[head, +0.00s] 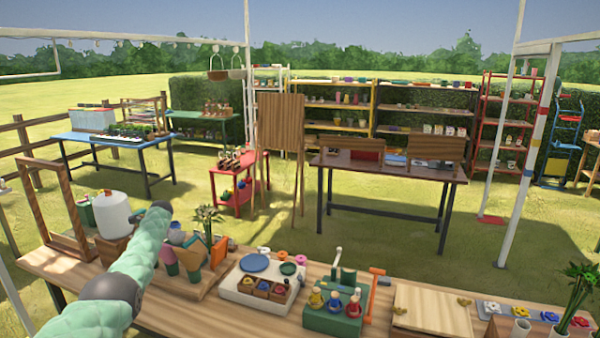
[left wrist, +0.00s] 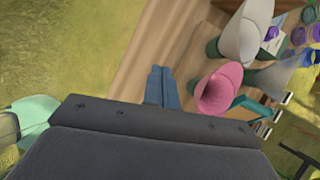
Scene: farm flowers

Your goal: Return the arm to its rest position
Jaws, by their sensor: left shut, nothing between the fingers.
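My left arm (head: 137,262) comes in from the lower left of the head view, over the left end of the wooden table (head: 205,312). Its gripper cannot be made out there. In the left wrist view my left gripper (left wrist: 160,72) has its two blue-grey fingers together, with nothing between them. It is over or beside the table edge, to the left of a pink cone (left wrist: 218,92); the exact gap cannot be told. My right arm and gripper are not in view.
Near the arm stand a white jug (head: 112,214), a wooden frame (head: 55,208) and cones in a wooden stand. Further right are a white tray (head: 245,294), a green box with figures (head: 332,318) and a wooden board (head: 432,312). Grass lies beyond the table.

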